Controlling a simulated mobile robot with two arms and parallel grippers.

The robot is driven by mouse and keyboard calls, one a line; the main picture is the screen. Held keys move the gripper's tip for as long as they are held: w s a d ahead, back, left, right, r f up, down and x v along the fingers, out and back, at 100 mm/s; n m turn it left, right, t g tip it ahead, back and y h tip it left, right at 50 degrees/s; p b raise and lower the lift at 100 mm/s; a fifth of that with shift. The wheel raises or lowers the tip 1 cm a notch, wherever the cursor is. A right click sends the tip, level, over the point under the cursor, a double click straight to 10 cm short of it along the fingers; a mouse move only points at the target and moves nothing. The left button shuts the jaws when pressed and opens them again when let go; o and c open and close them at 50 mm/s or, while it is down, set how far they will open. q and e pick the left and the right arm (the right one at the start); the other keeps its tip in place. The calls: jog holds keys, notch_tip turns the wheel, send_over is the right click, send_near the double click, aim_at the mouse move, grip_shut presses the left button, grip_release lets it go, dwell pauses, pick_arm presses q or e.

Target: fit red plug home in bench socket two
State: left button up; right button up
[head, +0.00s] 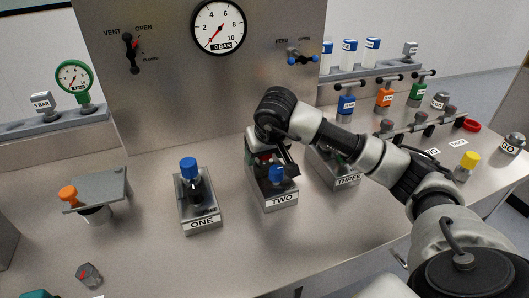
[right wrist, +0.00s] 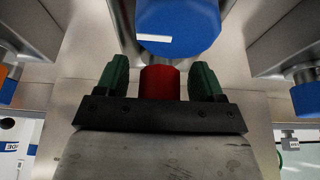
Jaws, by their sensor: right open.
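Bench socket two (head: 281,203) is the block labelled TWO at the middle of the bench, with a blue-topped part (head: 277,174) at its front. My right gripper (head: 267,158) is over the back of this block, largely hidden by its own arm. In the right wrist view the red plug (right wrist: 160,83) stands between the two green fingertips, with a gap on each side. The gripper is open around it and not clamped. A large blue cap (right wrist: 180,25) shows just beyond the plug. How deep the plug sits in the socket is hidden. My left gripper is not in view.
Socket one (head: 201,223) with a blue-topped part is to the left, socket three (head: 347,181) to the right, partly behind my arm. An orange-knobbed part (head: 69,195) is at far left. A yellow-capped part (head: 467,166) is at right. The front bench is mostly clear.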

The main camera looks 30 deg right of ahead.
jog(key=shift+r, duration=0.2)
jog(key=v, duration=1.2)
